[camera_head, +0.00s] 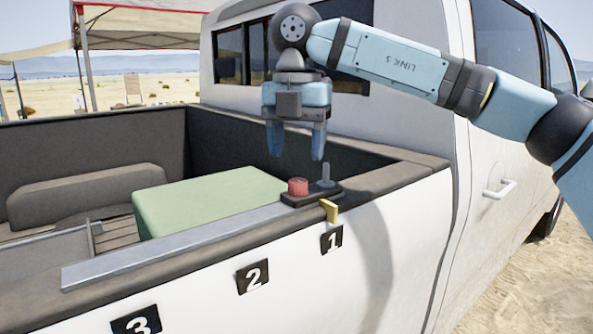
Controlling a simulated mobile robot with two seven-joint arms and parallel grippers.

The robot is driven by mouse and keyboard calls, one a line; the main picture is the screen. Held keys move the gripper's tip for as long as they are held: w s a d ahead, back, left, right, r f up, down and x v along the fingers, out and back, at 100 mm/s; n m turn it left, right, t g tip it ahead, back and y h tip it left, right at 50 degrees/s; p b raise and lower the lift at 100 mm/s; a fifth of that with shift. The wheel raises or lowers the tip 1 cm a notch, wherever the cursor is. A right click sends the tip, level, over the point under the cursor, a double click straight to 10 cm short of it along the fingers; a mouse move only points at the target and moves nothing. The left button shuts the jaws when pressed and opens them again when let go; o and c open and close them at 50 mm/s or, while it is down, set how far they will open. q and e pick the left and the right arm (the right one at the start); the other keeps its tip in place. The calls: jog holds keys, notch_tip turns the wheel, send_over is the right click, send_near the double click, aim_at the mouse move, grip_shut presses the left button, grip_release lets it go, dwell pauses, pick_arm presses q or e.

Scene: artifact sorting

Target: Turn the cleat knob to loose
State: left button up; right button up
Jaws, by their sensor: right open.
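The cleat knob (298,187) is a red ribbed cylinder on a small black base (314,195) on the truck bed's side rail. A grey upright post (326,175) stands on the same base, to the right of the knob. My right gripper (297,153) points down above the base, its two fingers apart and nothing between them. The fingertips look a little above the knob and the post, without clear contact. Which setting the knob stands at cannot be read. My left gripper is not in the frame.
A yellow bracket (329,211) hangs at the rail beside the base, above a number 1 tag (332,240). A green block (205,200) lies in the truck bed. A flat metal strip (180,246) runs along the rail. The cab rises behind my right arm.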

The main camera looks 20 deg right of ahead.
aim_at(298, 180)
jog(key=f, duration=0.2)
jog(key=f+p, duration=0.1)
jog(key=f, duration=0.1)
jog(key=shift+s, duration=0.25)
jog(key=shift+s+f, duration=0.1)
jog(key=shift+f, duration=0.4)
jog(key=shift+w+f, duration=0.25)
jog(key=shift+w, duration=0.05)
jog(key=shift+s, duration=0.15)
jog(key=c, duration=0.9)
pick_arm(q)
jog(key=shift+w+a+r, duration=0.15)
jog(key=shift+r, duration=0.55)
